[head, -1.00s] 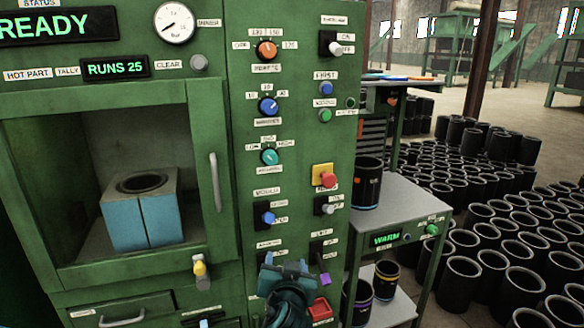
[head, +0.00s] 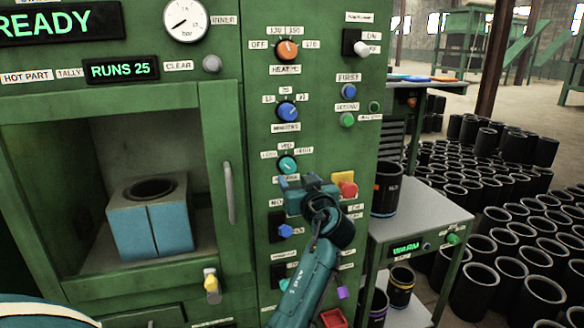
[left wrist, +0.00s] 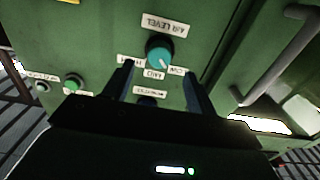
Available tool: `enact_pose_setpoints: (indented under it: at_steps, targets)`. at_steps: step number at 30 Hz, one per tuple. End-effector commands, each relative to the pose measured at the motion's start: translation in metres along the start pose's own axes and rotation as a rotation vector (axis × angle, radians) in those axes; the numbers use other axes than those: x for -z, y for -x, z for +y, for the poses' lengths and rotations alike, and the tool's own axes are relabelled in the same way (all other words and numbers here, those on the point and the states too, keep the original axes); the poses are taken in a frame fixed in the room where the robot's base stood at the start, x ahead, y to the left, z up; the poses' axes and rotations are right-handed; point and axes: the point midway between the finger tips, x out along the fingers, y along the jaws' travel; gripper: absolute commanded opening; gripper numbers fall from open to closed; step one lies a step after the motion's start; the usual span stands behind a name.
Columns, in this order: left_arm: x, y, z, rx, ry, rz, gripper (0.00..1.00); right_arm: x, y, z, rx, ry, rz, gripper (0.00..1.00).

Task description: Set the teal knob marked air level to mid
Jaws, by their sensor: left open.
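The teal knob (head: 287,164) sits on the green panel, below the blue minutes knob. It also shows in the left wrist view (left wrist: 159,50), where the picture is upside down and the air level label (left wrist: 162,24) reads inverted. Its white pointer mark appears turned toward the low label (left wrist: 176,70), off the mid label (left wrist: 154,74). My left gripper (head: 303,186) is just below the knob in the head view. Its two fingers are apart and empty in the left wrist view (left wrist: 160,88), with the knob beyond their tips. My right gripper is out of view.
A yellow-backed red button (head: 348,189) is close to the right of my left gripper. A blue knob (head: 286,231) is below it. The chamber's door handle (head: 229,193) stands out at left. A grey side table (head: 430,214) holds a black sleeve (head: 386,190).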

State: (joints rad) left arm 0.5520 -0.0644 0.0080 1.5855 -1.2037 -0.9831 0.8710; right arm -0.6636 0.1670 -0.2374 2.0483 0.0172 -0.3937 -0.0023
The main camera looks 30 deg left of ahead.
Motion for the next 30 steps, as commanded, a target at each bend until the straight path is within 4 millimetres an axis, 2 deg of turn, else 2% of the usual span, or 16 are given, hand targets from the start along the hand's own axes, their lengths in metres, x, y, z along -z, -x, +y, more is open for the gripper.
enact_pose_setpoints:
  at_steps: [3,9,21,30]
  targets:
    - [0.003,-0.024,-0.001,0.002,-0.004,0.002,0.57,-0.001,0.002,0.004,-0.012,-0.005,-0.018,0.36]
    - [0.001,-0.048,0.000,0.000,-0.002,0.000,0.57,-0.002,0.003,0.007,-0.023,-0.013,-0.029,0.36]
    - [0.000,-0.055,0.000,-0.001,0.000,0.000,0.57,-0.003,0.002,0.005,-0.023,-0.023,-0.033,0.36]
    - [-0.001,-0.055,0.000,-0.001,0.000,0.000,0.32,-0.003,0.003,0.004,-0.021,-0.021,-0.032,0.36]
